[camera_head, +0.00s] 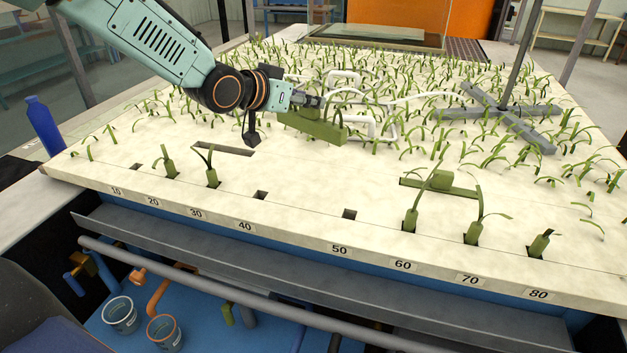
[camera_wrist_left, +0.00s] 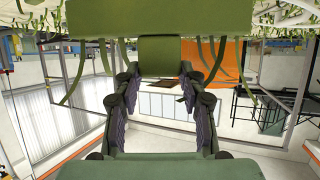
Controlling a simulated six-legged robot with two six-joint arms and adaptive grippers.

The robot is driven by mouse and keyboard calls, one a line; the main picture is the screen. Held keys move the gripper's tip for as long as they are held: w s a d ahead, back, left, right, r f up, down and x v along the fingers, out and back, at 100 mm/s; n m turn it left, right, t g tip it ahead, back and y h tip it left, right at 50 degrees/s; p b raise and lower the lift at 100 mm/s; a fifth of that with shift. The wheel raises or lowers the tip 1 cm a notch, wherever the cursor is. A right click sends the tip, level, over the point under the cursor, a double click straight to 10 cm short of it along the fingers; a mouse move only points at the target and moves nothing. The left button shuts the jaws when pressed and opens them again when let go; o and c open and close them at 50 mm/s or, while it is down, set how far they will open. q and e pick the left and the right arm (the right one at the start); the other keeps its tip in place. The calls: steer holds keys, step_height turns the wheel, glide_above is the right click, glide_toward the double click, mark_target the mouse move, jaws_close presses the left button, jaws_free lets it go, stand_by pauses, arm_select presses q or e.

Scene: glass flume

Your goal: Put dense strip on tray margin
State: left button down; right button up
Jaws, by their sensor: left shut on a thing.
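My left gripper (camera_head: 314,102) reaches in from the upper left and is shut on a green strip (camera_head: 312,126). In the left wrist view its fingers (camera_wrist_left: 163,78) close on the strip's square green block (camera_wrist_left: 163,55), with the long strip body (camera_wrist_left: 160,20) beyond. The strip is over the seedling area; whether it touches the surface is unclear. The cream tray (camera_head: 300,186) has a bare front margin numbered 10 to 80. A second green strip (camera_head: 462,190) with a block lies in a slot at right. I cannot tell which strip is denser. My right gripper is out of view.
An empty long slot (camera_head: 222,148) and small empty square holes (camera_head: 349,214) show in the tray. Several green plugs with leaves (camera_head: 410,220) stand along the front. White looped tubing (camera_head: 345,78) and a grey cross-shaped stand (camera_head: 510,113) stand among the seedlings.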

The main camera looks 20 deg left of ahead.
arm_select(q)
glide_above(328, 139)
steer(key=s, duration=0.2)
steer(key=f, duration=0.2)
steer(key=r, duration=0.1)
steer(key=f, duration=0.5)
steer(key=shift+w+a+f, duration=0.25)
steer(key=shift+w+f, duration=0.05)
steer(key=shift+f, duration=0.05)
step_height(328, 139, down, 4)
steer(key=shift+s+d+r, duration=0.1)
steer(key=shift+s, duration=0.05)
steer(key=shift+f, duration=0.25)
steer(key=shift+f, duration=0.1)
steer(key=c, duration=1)
jaws_free()
steer(key=shift+o, duration=1.1)
